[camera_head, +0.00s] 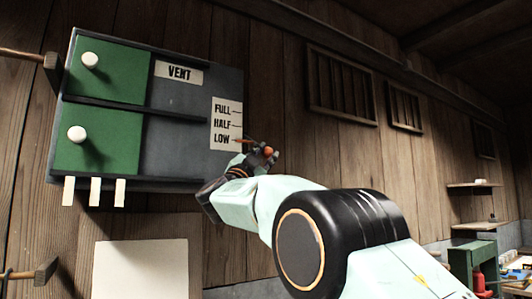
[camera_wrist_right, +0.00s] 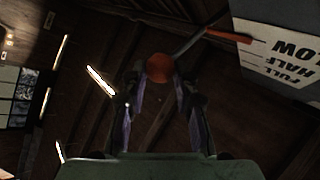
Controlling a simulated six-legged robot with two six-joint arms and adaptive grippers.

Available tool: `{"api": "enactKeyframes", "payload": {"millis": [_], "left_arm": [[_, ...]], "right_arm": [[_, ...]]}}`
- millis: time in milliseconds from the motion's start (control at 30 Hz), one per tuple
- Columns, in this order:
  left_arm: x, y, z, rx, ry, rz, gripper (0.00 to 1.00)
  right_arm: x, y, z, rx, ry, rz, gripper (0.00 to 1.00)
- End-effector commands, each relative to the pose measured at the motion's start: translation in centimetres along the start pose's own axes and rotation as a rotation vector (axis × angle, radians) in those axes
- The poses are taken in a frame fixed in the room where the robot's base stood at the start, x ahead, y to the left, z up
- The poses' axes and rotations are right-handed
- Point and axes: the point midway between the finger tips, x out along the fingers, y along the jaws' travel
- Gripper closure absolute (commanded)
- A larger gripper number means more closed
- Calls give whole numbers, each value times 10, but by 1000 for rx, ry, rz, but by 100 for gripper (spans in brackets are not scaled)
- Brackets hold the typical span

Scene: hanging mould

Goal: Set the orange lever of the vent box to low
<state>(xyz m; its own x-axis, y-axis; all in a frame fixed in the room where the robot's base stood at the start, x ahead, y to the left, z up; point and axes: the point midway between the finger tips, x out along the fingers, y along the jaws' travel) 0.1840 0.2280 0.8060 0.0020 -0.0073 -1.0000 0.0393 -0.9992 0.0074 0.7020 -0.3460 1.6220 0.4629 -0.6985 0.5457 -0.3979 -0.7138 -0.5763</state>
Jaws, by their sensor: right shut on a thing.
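The vent box (camera_head: 190,135) hangs on the plank wall, with a scale label (camera_head: 226,124) reading FULL, HALF and LOW from top to bottom. The orange lever (camera_head: 268,151) ends in a round orange knob at the box's right side. Its thin orange pointer lies beside the LOW mark. My right gripper (camera_head: 262,157) is shut on the knob. In the right wrist view the lever's orange ball (camera_wrist_right: 159,67) sits between the fingertips of my gripper (camera_wrist_right: 160,78). A grey rod runs from the ball to the orange pointer near the upside-down label. My left gripper is out of view.
The box has two green panels (camera_head: 105,70) with white knobs, and several pale tabs (camera_head: 95,191) below. A pale board (camera_head: 140,268) is underneath. Wooden handles with dark heads (camera_head: 53,74) jut in at left. Slatted wall vents (camera_head: 340,86) and shelves (camera_head: 474,226) are farther right.

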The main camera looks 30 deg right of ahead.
Motion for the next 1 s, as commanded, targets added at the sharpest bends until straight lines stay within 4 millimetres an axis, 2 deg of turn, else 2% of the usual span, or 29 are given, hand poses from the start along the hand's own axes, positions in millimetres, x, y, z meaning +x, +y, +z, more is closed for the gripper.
{"api": "enactKeyframes", "payload": {"millis": [33, 233, 267, 500, 833, 1000], "left_arm": [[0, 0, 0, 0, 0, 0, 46], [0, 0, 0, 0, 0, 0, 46], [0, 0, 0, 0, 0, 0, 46], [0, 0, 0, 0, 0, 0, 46], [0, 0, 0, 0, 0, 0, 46], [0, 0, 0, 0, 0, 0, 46]], "right_arm": [[-2, 2, 7, -7, -13, 1, 100], [-2, 3, 8, -8, -15, 1, 100], [-2, 3, 8, -8, -15, 2, 71], [-2, 2, 6, -5, -10, 1, 50], [-2, 1, 3, -3, -6, 1, 49], [-12, 0, 4, -4, -8, 0, 49]]}}
